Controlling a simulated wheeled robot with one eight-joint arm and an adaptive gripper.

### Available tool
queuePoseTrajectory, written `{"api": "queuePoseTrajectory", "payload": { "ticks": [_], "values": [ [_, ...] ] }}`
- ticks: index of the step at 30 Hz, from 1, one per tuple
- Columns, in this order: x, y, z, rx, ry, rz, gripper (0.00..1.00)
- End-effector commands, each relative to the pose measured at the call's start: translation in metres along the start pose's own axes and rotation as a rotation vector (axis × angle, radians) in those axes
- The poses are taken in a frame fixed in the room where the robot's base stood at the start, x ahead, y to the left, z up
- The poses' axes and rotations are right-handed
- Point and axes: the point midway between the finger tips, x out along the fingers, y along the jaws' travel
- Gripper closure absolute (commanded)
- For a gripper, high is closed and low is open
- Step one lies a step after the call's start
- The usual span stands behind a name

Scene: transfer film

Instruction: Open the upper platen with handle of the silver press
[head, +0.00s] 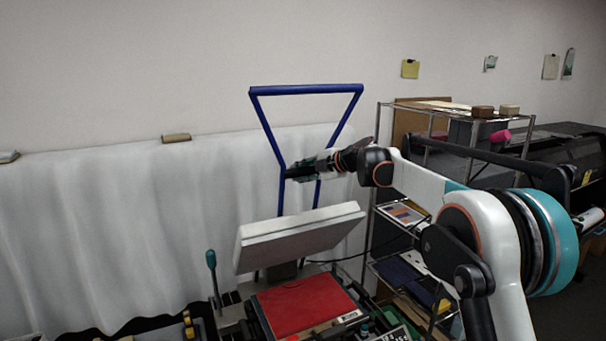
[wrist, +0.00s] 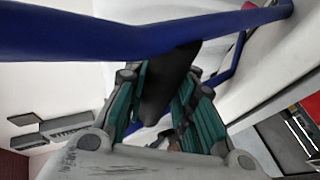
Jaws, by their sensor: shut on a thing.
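The silver press's upper platen (head: 300,236) is a thick pale slab, raised and tilted above the red lower bed (head: 302,304), with a clear gap between them. Its blue tubular handle (head: 306,89) stands up behind and above the platen, with a wide top bar and two side bars. My gripper (head: 290,173) is at the left side bar, below the top bar, and shut on the handle. In the wrist view, the blue handle (wrist: 120,38) crosses close beyond the teal-padded fingers of my gripper (wrist: 172,85). A dark shape between the fingers partly hides the contact.
A wire shelf rack (head: 405,215) stands right of the press, behind my arm. A dark wide machine (head: 560,150) is farther right. A white draped sheet (head: 110,225) hangs behind and left. A teal-knobbed lever (head: 212,259) rises at the press's left.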

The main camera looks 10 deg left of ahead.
Motion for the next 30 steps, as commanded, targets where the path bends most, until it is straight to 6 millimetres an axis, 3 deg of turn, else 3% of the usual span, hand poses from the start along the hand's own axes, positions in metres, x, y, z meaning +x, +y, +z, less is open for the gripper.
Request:
{"api": "queuePoseTrajectory", "payload": {
  "ticks": [2, 3, 6, 19, 30],
  "values": [
    [-0.001, 0.001, 0.000, 0.002, -0.001, 0.002, 1.00],
    [-0.001, 0.001, 0.000, 0.002, -0.001, 0.002, 0.72],
    [-0.001, 0.001, 0.000, 0.002, -0.001, 0.002, 0.55],
    [-0.009, 0.000, 0.000, 0.001, -0.001, 0.000, 0.55],
    [-0.078, 0.000, 0.001, 0.003, -0.002, 0.001, 0.55]
  ]
}}
